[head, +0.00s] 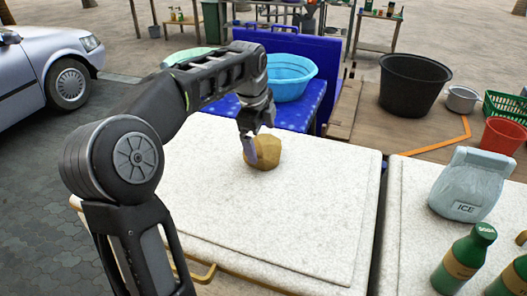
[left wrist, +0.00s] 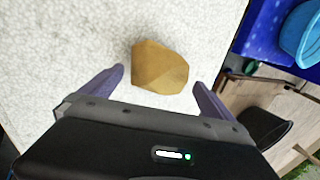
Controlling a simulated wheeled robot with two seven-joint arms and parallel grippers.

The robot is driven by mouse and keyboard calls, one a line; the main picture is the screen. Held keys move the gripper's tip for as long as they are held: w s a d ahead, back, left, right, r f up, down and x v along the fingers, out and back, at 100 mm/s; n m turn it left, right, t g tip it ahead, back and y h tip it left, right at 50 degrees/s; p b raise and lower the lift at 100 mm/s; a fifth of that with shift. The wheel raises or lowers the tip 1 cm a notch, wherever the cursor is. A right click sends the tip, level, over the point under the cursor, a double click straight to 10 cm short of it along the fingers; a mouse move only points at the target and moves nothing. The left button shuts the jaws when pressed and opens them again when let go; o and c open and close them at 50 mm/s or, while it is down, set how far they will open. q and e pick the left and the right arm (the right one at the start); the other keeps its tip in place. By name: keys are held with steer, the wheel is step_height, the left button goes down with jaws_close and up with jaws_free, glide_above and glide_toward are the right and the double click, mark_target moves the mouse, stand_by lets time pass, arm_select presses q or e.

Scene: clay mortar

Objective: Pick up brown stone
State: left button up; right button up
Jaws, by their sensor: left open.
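The brown stone (head: 266,152) is a faceted yellow-brown lump on the white speckled table top (head: 300,215) in the head view. In the left wrist view the stone (left wrist: 160,68) lies between and just beyond the two fingertips. My left gripper (head: 250,146) is above and beside the stone, pointing down, and covers part of its left side. In the left wrist view my left gripper (left wrist: 158,75) is open, with a clear gap between each finger and the stone. My right gripper is not in view.
A bag of ice (head: 468,185) and green bottles (head: 464,258) stand on a second white surface at right. A blue basin (head: 288,77) sits on a blue table behind. A black tub (head: 413,86) stands back right. The white top around the stone is clear.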

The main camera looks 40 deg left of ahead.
mark_target(262, 141)
arm_select(q)
steer(key=shift+f, duration=0.15)
steer(key=p+x, duration=0.1)
steer(key=x, duration=0.4)
steer(key=shift+c, duration=0.6)
steer(key=c, duration=1.5)
steer(key=shift+w, duration=0.15)
steer(key=shift+c, duration=0.6)
steer(key=shift+r, duration=0.25)
step_height(262, 141, up, 10)
steer(key=shift+f, duration=0.1)
